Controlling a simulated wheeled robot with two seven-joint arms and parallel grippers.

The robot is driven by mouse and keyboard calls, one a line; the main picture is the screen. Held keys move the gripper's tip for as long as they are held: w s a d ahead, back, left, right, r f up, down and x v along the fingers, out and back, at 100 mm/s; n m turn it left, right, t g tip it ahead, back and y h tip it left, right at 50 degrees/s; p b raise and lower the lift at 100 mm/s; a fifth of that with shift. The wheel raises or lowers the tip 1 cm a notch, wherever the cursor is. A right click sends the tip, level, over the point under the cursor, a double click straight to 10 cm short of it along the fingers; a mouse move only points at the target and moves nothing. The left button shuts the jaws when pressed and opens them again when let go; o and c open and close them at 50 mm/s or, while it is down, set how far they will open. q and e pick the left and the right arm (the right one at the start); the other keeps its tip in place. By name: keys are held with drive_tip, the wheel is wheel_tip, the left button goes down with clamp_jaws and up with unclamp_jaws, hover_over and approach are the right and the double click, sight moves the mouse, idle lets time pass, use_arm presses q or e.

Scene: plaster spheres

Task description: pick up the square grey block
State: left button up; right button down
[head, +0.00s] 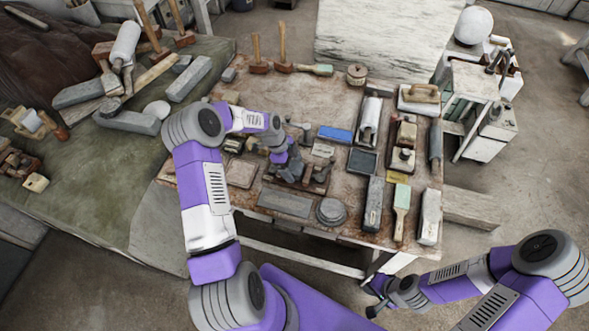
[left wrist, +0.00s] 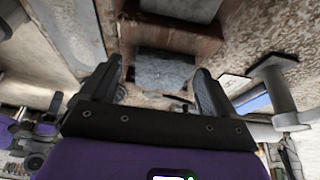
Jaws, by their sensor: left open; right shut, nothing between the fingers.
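A grey block (left wrist: 163,72) with a squarish face shows in the left wrist view, between and just beyond the fingertips of my left gripper. It sits against a brown block (left wrist: 165,38). My left gripper (head: 287,168) is open over the worktable, among small brown and grey pieces. In the head view the arm and gripper cover much of that spot, so I cannot clearly pick out the block there. I cannot tell whether either finger touches it. My right gripper (head: 375,298) is shut and empty, low in front of the table's front edge.
The worktable (head: 300,95) is crowded. Around my left gripper are a blue block (head: 335,134), a flat grey slab (head: 285,203), a round grey disc (head: 331,211) and a dark square tray (head: 363,161). Brushes and long blocks fill the right side. The back left is clearer.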

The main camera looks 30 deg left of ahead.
use_arm(q)
drive_tip(key=shift+x, duration=0.8)
drive_tip(key=shift+w, duration=0.15)
drive_tip(key=c, duration=1.3)
drive_tip(key=shift+r, duration=0.15)
